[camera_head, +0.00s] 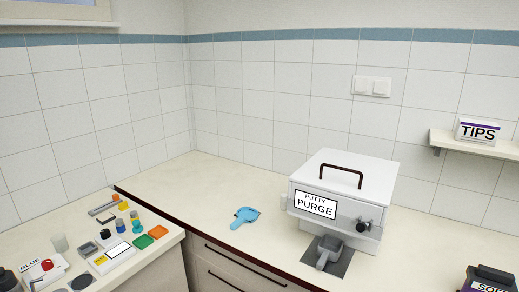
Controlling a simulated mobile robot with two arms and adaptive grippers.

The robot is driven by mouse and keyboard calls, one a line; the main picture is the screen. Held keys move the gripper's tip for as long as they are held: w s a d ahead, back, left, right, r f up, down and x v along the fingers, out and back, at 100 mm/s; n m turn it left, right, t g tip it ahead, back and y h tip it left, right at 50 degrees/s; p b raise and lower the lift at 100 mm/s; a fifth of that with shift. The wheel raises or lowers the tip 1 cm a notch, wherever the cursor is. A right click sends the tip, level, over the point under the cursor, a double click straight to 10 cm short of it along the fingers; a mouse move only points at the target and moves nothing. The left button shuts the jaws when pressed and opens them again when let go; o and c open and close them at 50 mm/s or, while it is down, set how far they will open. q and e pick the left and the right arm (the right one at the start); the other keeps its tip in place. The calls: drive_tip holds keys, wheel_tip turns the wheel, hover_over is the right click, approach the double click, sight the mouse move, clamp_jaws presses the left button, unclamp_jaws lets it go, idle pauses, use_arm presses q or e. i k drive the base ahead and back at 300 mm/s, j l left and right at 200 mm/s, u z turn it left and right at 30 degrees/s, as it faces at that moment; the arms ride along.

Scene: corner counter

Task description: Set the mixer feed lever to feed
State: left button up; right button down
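The mixer (345,190) is a white box with a dark handle on its lid. It stands on the counter right of the middle. Its front label (315,205) reads "PUTTY PURGE". A small dark knob or lever (362,226) sits on the front face, right of the label; its exact setting is too small to tell. A grey tray or scoop (329,252) stands on a dark mat (343,266) below the front. Neither of my grippers shows in the head view.
A blue scoop (243,217) lies on the counter left of the mixer. Small bottles, coloured blocks and a white box (111,256) crowd the left counter. A "TIPS" box (479,131) stands on the right shelf. A dark "SOFT" container (488,281) stands front right.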

sight(361, 226)
drive_tip(key=z, duration=0.75)
